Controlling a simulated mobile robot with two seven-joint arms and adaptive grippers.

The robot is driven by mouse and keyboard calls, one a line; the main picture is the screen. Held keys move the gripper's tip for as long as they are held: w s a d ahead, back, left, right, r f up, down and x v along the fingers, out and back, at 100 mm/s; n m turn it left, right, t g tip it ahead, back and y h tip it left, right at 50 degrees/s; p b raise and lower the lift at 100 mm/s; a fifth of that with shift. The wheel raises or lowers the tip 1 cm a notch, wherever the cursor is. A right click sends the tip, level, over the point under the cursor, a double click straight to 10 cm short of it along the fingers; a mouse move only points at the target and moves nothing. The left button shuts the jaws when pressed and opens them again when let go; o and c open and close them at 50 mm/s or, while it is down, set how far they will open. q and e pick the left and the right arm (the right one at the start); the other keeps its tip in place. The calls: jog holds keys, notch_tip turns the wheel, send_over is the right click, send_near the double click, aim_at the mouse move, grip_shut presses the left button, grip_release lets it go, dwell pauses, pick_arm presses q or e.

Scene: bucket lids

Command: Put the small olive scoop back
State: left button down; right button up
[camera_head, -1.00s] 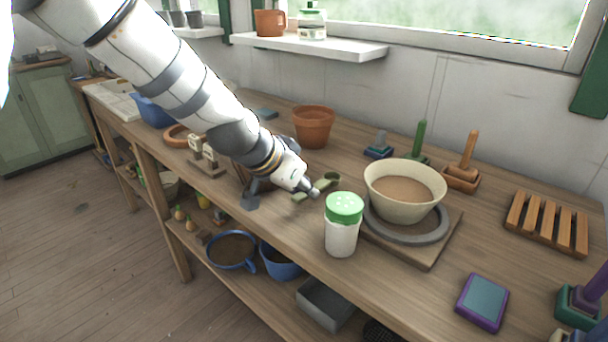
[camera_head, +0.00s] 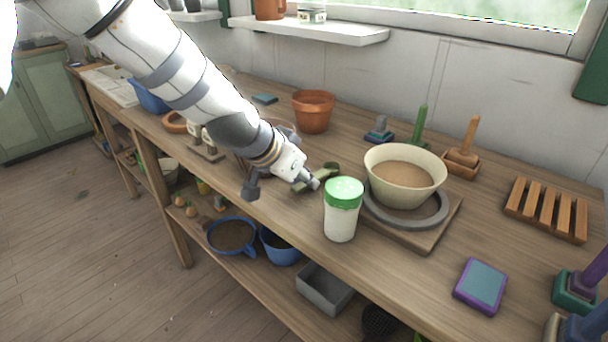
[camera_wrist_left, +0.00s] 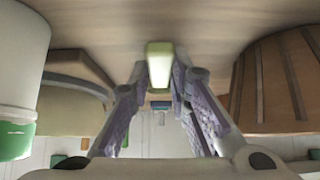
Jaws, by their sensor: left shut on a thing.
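The small olive scoop (camera_head: 329,170) is at my left gripper (camera_head: 310,184), over the worktop behind the white shaker. In the left wrist view, my left gripper (camera_wrist_left: 160,90) is shut on its pale olive handle (camera_wrist_left: 159,63), which points toward the camera. The rest of the scoop is partly hidden by the gripper and arm. I cannot tell whether the scoop touches the worktop. My right gripper is not in view.
The green-lidded shaker (camera_head: 342,210) stands just in front of the gripper. A cream bowl (camera_head: 404,178) of brown material sits to the right on a round grey base. A terracotta pot (camera_head: 312,112) stands behind. The front right worktop is mostly clear around a purple-edged block (camera_head: 481,286).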

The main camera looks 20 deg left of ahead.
pick_arm(q)
jog(key=c, duration=1.4)
grip_release()
jog(key=shift+f, duration=0.1)
